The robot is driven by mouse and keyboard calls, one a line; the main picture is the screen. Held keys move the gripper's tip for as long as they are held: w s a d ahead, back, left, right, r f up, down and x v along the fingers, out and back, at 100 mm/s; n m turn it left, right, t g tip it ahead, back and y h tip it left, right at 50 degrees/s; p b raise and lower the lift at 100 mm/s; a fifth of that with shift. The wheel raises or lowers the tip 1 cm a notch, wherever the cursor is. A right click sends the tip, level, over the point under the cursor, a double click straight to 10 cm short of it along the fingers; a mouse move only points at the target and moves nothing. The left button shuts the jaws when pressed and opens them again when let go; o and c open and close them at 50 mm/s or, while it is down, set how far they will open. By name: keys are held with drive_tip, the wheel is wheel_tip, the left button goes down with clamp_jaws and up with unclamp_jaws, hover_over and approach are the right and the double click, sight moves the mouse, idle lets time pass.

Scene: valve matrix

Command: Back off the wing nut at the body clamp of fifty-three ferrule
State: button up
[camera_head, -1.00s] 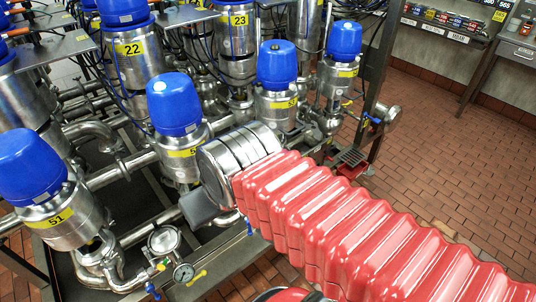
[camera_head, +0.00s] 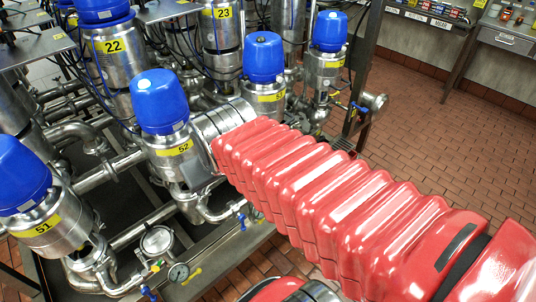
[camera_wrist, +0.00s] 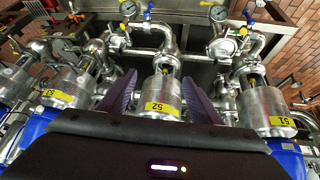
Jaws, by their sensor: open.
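Valve 53 (camera_head: 268,98), a steel body with a blue cap and a yellow label, stands right of valve 52 (camera_head: 172,150) in the head view. In the wrist view, valve 53 (camera_wrist: 72,88) is at the left and valve 52 (camera_wrist: 160,95) is in the middle. The wing nut and body clamp of 53 are too small to tell apart. My gripper (camera_wrist: 161,97) is open, its purple fingers apart on either side of valve 52's body in the picture; I cannot tell if they touch it. In the head view the fingers are hidden.
Valve 51 (camera_wrist: 267,108) stands on the other side of 52. Pressure gauges (camera_wrist: 127,10) and small blue-handled taps (camera_head: 241,216) sit along the front pipes. Valves 22 (camera_head: 112,62) and 23 (camera_head: 222,35) stand behind. Brick floor (camera_head: 420,110) is open at the right.

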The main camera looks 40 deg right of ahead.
drive_tip(key=w+d+f+m+t+h, duration=0.1)
drive_tip(key=w+d+f, duration=0.35)
drive_tip(key=d, duration=0.55)
drive_tip(key=w+d+f+m+h, duration=0.1)
drive_tip(key=w+d+f, duration=0.2)
drive_tip(key=d+f, duration=0.55)
drive_tip(key=w+d+f+m+t+h, duration=0.1)
drive_tip(key=w+d+f, duration=0.25)
drive_tip(key=d, duration=0.85)
drive_tip(key=w+d+f+t+y, duration=0.1)
drive_tip(key=d+f+t, duration=0.35)
drive_tip(key=f, duration=0.35)
drive_tip(key=s+a+f+m+t+y, duration=0.1)
drive_tip(key=s+a+f+t+y, duration=0.1)
drive_tip(key=s+f+t+y, duration=0.2)
drive_tip(key=s+t, duration=0.1)
drive_tip(key=s, duration=0.2)
drive_tip(key=shift+a+t, duration=0.1)
drive_tip(key=shift+t, duration=0.15)
drive_tip(key=w, duration=1.3)
drive_tip(key=shift+w+a, duration=0.15)
drive_tip(key=shift+w, duration=0.15)
drive_tip(key=shift+c, duration=0.4)
